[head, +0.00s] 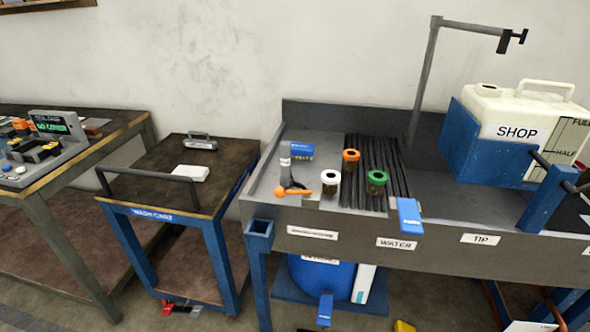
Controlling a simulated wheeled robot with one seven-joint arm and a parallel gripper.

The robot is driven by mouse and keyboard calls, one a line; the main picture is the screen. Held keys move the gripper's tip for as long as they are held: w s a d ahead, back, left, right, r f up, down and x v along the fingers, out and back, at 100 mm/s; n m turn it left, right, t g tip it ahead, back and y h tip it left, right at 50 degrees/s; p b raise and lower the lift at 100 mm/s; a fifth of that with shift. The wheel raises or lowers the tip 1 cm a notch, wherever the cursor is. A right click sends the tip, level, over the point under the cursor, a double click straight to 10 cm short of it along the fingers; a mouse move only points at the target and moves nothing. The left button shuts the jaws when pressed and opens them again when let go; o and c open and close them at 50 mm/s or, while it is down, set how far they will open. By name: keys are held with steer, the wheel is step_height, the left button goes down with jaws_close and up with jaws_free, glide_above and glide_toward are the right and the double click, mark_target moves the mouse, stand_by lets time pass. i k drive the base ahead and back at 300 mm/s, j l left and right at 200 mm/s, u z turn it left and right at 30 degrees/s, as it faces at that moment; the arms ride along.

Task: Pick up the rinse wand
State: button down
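I cannot tell for sure which thing is the rinse wand. A tall grey pipe (425,80) rises from the back of the bench and bends right to a black end piece (512,40). My gripper is not in view, and nothing is seen held.
A blue-legged cart (150,200) and a workbench (100,150) stand left.

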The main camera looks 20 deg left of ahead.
mark_target(285, 179)
steer(key=i+j, duration=0.25)
steer(key=j, duration=0.2)
steer(key=i+j+u, duration=0.1)
steer(key=i+j, duration=0.2)
steer(key=i+j+u, duration=0.1)
steer(key=i+j, duration=0.2)
steer(key=j, duration=0.2)
